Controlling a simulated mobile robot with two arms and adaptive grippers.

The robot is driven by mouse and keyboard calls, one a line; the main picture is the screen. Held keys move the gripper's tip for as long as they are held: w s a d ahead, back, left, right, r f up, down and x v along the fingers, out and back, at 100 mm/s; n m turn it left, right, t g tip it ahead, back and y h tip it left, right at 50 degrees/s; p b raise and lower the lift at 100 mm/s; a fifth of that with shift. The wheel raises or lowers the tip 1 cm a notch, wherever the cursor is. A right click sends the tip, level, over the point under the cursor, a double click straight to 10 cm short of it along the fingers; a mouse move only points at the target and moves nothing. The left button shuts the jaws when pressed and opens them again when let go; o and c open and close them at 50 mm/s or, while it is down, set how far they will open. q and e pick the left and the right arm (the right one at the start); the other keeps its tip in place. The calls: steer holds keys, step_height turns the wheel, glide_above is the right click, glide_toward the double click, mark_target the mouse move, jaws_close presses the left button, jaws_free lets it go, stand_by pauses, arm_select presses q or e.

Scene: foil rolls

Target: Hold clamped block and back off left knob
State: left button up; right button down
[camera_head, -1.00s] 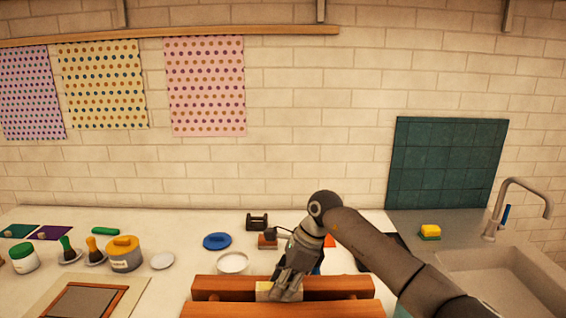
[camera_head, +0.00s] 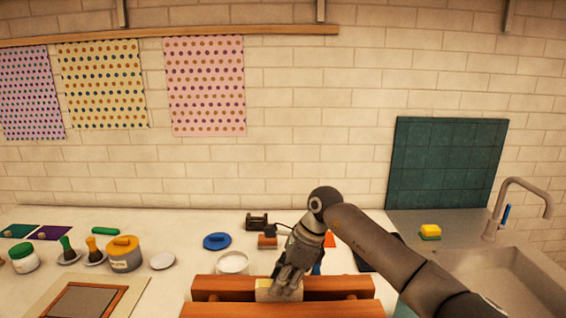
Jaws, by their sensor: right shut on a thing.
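A pale yellow block (camera_head: 264,291) sits between the two reddish wooden bars of a clamp (camera_head: 215,309) at the front middle of the worktop. My right gripper (camera_head: 287,289) reaches down over the clamp from the right and is shut on the block at its right side. Its fingers hide part of the block. The left knob of the clamp does not show; the front of the clamp runs to the bottom edge of the view. My left gripper is not in view.
A white tub (camera_head: 232,263), a blue lid (camera_head: 217,241) and a small dark tool (camera_head: 257,221) stand behind the clamp. A wooden frame (camera_head: 84,304), jars and brushes fill the left side. A sink (camera_head: 500,275) is at right.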

steer(key=shift+r+p, duration=1.7)
steer(key=shift+r, duration=2.3)
steer(key=shift+f, duration=0.1)
